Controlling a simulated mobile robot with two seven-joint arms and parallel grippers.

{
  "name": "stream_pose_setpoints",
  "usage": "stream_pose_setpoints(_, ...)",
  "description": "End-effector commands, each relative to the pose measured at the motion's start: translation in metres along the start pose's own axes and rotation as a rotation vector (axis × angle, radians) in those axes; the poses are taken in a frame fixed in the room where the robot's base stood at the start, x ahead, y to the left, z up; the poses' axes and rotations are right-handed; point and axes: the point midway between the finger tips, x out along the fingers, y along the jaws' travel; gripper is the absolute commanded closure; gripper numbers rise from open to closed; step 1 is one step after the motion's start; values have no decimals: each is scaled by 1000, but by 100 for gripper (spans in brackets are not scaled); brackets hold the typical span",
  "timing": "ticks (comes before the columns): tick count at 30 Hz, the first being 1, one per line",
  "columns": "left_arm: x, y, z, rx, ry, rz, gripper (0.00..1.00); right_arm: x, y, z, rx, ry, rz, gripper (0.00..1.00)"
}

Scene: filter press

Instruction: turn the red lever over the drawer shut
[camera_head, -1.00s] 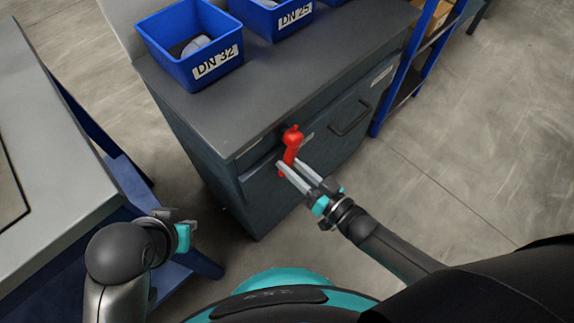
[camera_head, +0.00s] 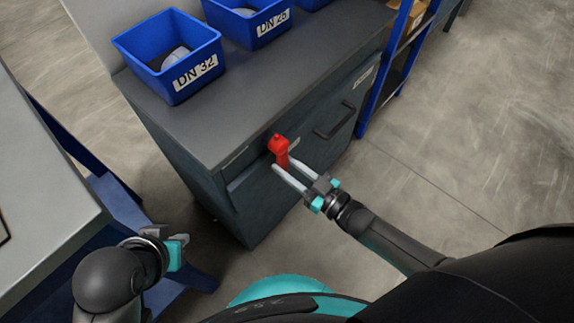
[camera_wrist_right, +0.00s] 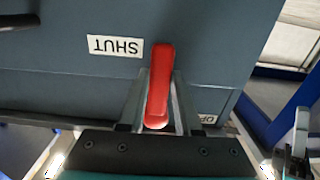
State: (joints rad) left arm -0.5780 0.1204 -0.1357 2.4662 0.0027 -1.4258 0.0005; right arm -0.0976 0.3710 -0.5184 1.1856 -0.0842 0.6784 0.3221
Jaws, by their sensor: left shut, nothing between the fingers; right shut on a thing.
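The red lever (camera_head: 279,148) is on the front of the dark grey cabinet, just below its top edge. In the head view it runs down from its upper end and leans slightly right. My right gripper (camera_head: 283,164) is shut on the lever's lower part. In the right wrist view the lever (camera_wrist_right: 159,80) lies between the two fingers, and the "SHUT" label (camera_wrist_right: 115,46) appears upside down, left of the lever. The drawer front (camera_head: 320,135) has a dark bar handle (camera_head: 335,121). My left gripper (camera_head: 168,239) is shut and empty, away from the cabinet.
Blue bins, one marked DN 32 (camera_head: 168,55), stand on the cabinet top (camera_head: 205,130). A grey-topped bench (camera_head: 50,180) with blue legs is at the left, near my left arm. A blue shelf rack (camera_head: 385,70) stands right of the cabinet. The floor at the right is clear.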

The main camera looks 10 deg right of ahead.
Motion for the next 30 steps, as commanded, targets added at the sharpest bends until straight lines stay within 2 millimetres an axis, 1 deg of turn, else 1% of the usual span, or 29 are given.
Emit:
stream_pose_setpoints(5,0,-1,0,4,-1,-2,100,0,2,0,-10,-1,2,100)
stream_pose_setpoints(6,0,-1,0,4,-1,-2,100,0,2,0,-10,-1,2,66)
stream_pose_setpoints(12,0,-1,-1,5,1,-3,100,0,2,0,-7,-1,1,43)
stream_pose_setpoints(14,0,-1,-1,5,1,-3,100,0,1,0,-6,-1,1,38)
stream_pose_setpoints(26,-2,-2,-2,3,6,-5,100,0,1,0,-3,-1,1,38)
stream_pose_setpoints(30,-4,-2,-4,1,4,-5,100,-10,1,0,-2,-4,1,38)
